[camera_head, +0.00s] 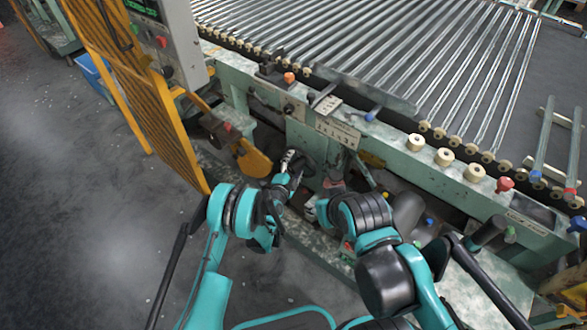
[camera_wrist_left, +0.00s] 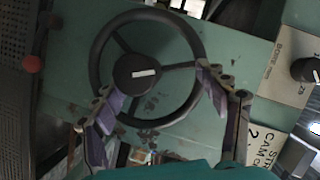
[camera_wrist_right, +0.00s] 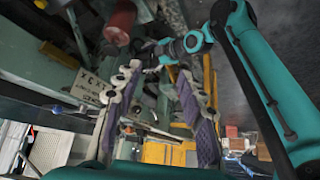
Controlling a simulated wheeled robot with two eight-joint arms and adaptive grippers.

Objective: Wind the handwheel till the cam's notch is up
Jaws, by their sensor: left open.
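The black spoked handwheel (camera_wrist_left: 96,65) faces the left wrist camera on a green panel. Its hub carries a white bar mark (camera_wrist_left: 145,73), nearly level. My left gripper (camera_wrist_left: 152,78) is open, its two fingers apart on either side of the wheel's lower part; I cannot tell whether they touch the rim. In the head view my left gripper (camera_head: 288,165) is at the machine's front, where the wheel is mostly hidden. My right gripper (camera_wrist_right: 155,72) is open with nothing visible between its fingers. I cannot make out the cam or its notch for certain.
A label reading CAM (camera_wrist_left: 265,150) and a black knob (camera_wrist_left: 305,70) are right of the wheel. A yellow mesh guard (camera_head: 125,80) stands left of my left arm. The roller conveyor (camera_head: 380,50) lies behind. Open floor (camera_head: 90,220) is at left.

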